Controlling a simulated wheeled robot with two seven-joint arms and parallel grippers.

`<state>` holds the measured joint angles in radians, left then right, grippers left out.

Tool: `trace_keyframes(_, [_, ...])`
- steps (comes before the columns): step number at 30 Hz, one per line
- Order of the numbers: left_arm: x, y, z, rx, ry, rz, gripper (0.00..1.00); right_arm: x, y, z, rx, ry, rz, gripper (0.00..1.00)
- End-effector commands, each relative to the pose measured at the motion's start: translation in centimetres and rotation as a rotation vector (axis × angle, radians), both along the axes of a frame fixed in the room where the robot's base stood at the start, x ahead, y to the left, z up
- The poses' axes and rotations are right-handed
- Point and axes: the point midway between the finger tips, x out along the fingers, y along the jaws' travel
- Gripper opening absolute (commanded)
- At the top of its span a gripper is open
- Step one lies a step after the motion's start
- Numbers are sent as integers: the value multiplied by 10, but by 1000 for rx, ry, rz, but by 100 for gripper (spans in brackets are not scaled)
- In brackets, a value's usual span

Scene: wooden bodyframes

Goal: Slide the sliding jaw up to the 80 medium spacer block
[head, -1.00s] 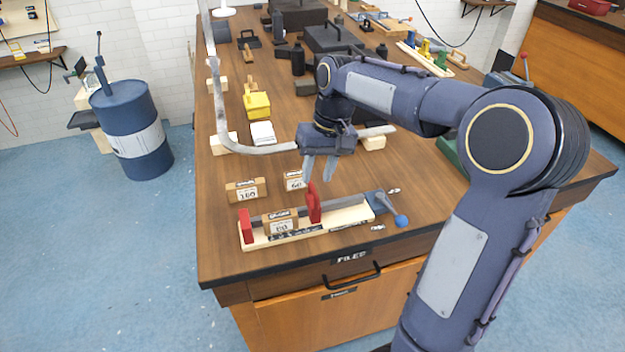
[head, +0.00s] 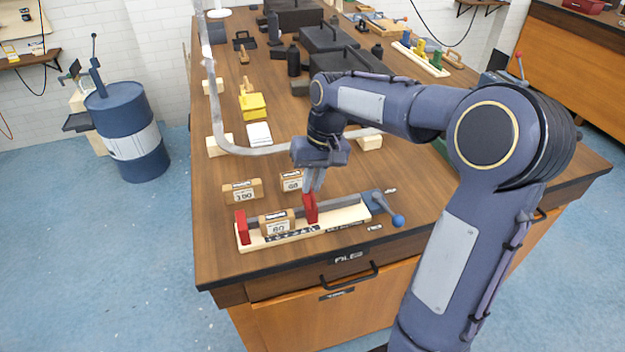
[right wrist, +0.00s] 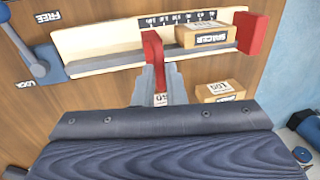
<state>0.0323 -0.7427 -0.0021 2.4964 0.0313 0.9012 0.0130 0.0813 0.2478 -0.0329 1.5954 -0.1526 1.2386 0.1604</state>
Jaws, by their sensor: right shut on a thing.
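The red sliding jaw (head: 310,208) stands on the bar of the wooden vise (head: 345,216); it also shows in the right wrist view (right wrist: 153,52). My right gripper (head: 313,190) is shut on the top of the sliding jaw; its fingers (right wrist: 158,80) reach it from above. The 80 spacer block (head: 277,224) lies on the vise between the red fixed jaw (head: 242,227) and the sliding jaw, and shows in the right wrist view (right wrist: 205,37). Any gap between block and sliding jaw looks small. My left gripper is not in view.
The 100 spacer block (head: 243,190) and the 60 block (head: 292,182) lie behind the vise. A blue lever with a round knob (head: 397,220) is at the vise's right end. A bent grey tube (head: 240,150) runs behind the arm.

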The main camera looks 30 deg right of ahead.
Motion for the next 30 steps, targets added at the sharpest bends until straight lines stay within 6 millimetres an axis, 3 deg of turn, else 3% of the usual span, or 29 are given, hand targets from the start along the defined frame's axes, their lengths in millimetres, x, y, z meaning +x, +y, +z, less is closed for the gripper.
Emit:
trace_keyframes(4, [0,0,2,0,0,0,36,2,7,1,0,-1,3,0])
trace_keyframes(12, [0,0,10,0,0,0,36,13,51,2,1,-2,4,0])
trace_keyframes(22, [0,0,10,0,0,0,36,14,55,1,1,-3,1,0])
trace_keyframes(23, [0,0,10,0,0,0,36,14,55,1,1,-3,1,13])
trace_keyframes(27, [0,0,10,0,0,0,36,14,55,1,1,-2,0,31])
trace_keyframes(30, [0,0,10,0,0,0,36,14,55,1,1,-1,0,32])
